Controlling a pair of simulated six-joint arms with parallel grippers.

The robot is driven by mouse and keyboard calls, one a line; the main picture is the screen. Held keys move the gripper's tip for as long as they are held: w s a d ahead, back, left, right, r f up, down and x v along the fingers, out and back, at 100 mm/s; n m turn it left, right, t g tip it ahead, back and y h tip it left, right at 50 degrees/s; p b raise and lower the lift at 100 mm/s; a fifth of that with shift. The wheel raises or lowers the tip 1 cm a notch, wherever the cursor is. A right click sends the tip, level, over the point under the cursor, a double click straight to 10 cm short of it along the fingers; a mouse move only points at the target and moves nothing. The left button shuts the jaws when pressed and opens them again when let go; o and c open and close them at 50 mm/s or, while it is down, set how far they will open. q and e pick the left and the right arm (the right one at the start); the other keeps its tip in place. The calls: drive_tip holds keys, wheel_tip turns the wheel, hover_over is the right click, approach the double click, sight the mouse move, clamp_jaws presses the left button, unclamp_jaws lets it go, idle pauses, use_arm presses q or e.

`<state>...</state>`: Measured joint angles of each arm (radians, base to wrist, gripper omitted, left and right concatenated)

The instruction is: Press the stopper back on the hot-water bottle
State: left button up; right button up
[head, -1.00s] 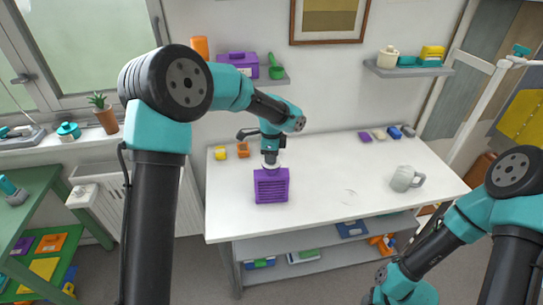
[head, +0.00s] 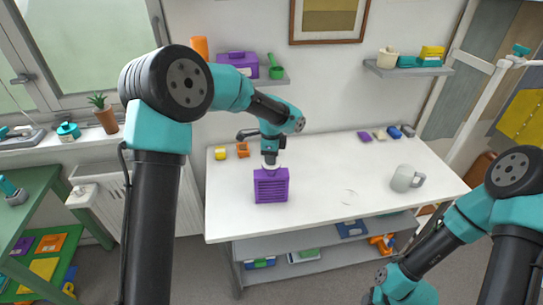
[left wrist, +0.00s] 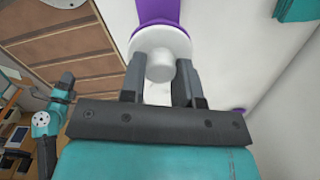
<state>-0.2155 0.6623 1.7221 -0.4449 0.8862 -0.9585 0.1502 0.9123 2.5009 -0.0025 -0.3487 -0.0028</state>
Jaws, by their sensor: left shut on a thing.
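The hot-water bottle (head: 271,186) is purple and ribbed and stands upright on the white table, left of centre. Its white top shows just under my left gripper (head: 271,160). In the left wrist view my left gripper (left wrist: 158,75) is shut on a white stopper (left wrist: 160,66), with one finger on each side of its knob. Behind the stopper are a round white part (left wrist: 160,38) and the purple bottle (left wrist: 158,10). I cannot tell whether the stopper is fully seated. Only part of my right arm shows at the lower right; its gripper is out of view.
A grey-white mug (head: 403,179) stands at the table's right. A yellow block (head: 220,153) and an orange block (head: 243,150) lie at the back left. Several small items line the back right. The table (head: 325,205) is clear between the bottle and the mug.

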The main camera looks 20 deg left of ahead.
idle(0.8)
use_arm(q)
drive_tip(key=o, duration=1.5)
drive_tip(key=shift+r, duration=0.1)
drive_tip(key=shift+r, duration=3.4)
